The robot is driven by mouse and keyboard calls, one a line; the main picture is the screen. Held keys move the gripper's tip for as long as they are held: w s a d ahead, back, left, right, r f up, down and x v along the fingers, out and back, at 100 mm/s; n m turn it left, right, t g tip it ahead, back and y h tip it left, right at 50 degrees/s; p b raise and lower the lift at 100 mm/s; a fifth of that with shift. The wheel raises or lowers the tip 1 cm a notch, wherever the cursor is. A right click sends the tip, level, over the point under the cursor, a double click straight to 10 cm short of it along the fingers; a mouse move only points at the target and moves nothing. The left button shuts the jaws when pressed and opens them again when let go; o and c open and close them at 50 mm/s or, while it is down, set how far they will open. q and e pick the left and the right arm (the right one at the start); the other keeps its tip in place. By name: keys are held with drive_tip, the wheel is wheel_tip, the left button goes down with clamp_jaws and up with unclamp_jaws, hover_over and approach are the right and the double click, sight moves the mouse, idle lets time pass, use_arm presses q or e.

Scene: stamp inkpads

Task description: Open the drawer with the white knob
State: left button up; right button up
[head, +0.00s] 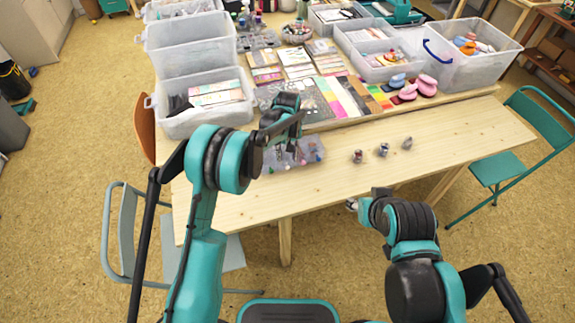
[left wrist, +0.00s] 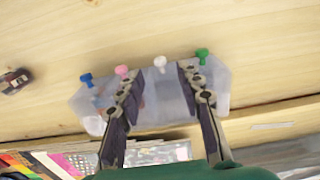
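A translucent drawer box (head: 302,160) sits on the near part of the wooden table. In the left wrist view, the box (left wrist: 165,100) has a row of coloured knobs: blue (left wrist: 88,80), pink (left wrist: 122,71), white (left wrist: 160,64) and green (left wrist: 202,56). My left gripper (left wrist: 158,74) is open over the box, with its fingers spread on either side of the white knob and no clear contact. In the head view, my left gripper (head: 292,128) partly covers the box. My right gripper (head: 352,204) is small beside the table's front edge, and its fingers are not clear.
Small metallic objects (head: 383,150) stand on the table right of the box. Colour sheets (head: 345,97), pink and blue items (head: 425,86) and clear bins (head: 205,115) fill the shelf behind. The table's right part is bare. Chairs (head: 510,160) stand at both sides.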

sight(288, 166)
use_arm(q)
wheel_tip(288, 166, down, 5)
drive_tip(key=shift+f+b, duration=0.15)
drive_tip(key=shift+b, duration=0.5)
clamp_jaws()
